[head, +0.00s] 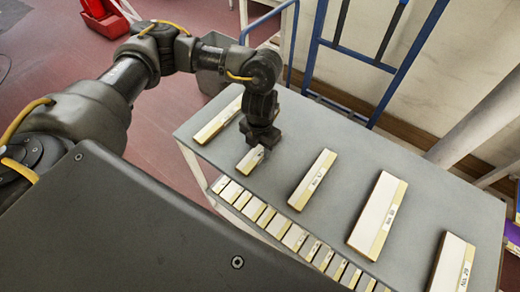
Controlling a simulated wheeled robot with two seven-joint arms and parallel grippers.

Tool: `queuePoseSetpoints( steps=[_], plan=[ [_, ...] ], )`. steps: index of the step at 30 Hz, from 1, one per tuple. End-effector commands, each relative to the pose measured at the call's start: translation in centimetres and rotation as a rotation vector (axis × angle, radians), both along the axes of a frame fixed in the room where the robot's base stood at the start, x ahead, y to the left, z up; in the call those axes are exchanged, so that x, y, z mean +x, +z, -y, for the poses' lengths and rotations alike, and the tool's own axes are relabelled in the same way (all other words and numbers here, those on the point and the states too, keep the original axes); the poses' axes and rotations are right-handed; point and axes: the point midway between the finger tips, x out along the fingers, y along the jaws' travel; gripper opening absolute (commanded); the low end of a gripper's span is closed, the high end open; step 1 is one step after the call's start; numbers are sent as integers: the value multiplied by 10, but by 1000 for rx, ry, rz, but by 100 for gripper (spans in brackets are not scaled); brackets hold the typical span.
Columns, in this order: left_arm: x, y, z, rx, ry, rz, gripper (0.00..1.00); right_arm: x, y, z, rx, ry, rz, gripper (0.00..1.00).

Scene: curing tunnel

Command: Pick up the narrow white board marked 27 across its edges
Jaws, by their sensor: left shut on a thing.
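My left gripper (262,143) points down over the grey table and is shut on a small narrow white board (250,160). The gripper covers the board's far end; its near end sticks out towards the lower left. Its dark mark is too small to read. I cannot tell whether the board touches the table. Another narrow white board (312,180) lies to its right, with a label that I cannot read surely. A longer pale board (217,121) lies to its left. My right gripper is not in view.
Two wider labelled boards (378,214) (453,265) lie further right on the grey table (345,150). Several small pale pieces (267,217) line a lower level along the near edge. A blue frame (398,78) stands behind. The back of the tabletop is clear.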

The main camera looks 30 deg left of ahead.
Motion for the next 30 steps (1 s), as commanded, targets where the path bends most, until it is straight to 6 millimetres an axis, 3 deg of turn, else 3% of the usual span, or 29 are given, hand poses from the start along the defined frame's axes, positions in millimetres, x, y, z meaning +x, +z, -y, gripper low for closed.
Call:
queuePoseSetpoints(
  steps=[8,14,23,30],
  plan=[
    [1,7,0,0,-1,2,17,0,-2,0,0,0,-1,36],
    [2,30,0,-1,-3,6,17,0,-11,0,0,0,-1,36],
    [-34,90,37,0,-9,6,17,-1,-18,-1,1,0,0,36],
    [-69,109,72,2,-9,2,17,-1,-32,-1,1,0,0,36]
  ],
)
